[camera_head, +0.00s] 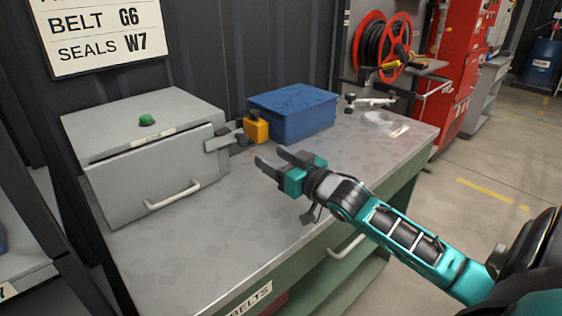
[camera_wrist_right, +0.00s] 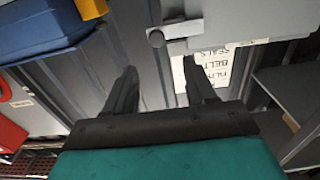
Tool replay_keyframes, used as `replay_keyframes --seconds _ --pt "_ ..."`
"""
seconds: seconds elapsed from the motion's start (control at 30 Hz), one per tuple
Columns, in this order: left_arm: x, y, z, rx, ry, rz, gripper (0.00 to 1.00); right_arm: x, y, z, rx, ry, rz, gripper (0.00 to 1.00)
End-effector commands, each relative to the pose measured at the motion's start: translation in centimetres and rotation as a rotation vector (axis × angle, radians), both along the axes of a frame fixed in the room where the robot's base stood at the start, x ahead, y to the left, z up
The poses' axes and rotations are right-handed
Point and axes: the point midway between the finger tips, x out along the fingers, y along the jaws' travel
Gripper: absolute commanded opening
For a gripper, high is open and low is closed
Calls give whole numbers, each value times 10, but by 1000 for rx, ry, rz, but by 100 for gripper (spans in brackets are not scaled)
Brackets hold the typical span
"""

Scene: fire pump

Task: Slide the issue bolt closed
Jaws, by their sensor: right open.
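A grey metal box (camera_head: 150,150) with a green button on top and a pale bar handle stands on the workbench. A grey bolt (camera_head: 218,142) juts from the right end of its front, near the top. I take this to be the issue bolt. In the right wrist view the bolt (camera_wrist_right: 178,31) shows at the top, with a rounded end. My right gripper (camera_head: 273,160) is open and empty, to the right of the bolt and apart from it. Its two fingers (camera_wrist_right: 159,69) point toward the bolt in the wrist view. My left gripper is not in view.
A yellow-orange block (camera_head: 256,130) stands just behind the bolt, beside a blue bin (camera_head: 295,115). The grey workbench top (camera_head: 190,240) is clear in front of the box. A hose reel (camera_head: 382,45) and red cabinet (camera_head: 462,60) stand farther right.

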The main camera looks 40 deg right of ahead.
Motion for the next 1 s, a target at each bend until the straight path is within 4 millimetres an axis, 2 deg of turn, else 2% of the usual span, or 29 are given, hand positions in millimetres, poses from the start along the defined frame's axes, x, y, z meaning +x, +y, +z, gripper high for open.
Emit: replay_keyframes --seconds 0.23,1.0 --pt "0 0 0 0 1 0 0 -16 -1 0 1 1 1 56" --pt "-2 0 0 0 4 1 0 -16 -1 0 1 0 0 56"
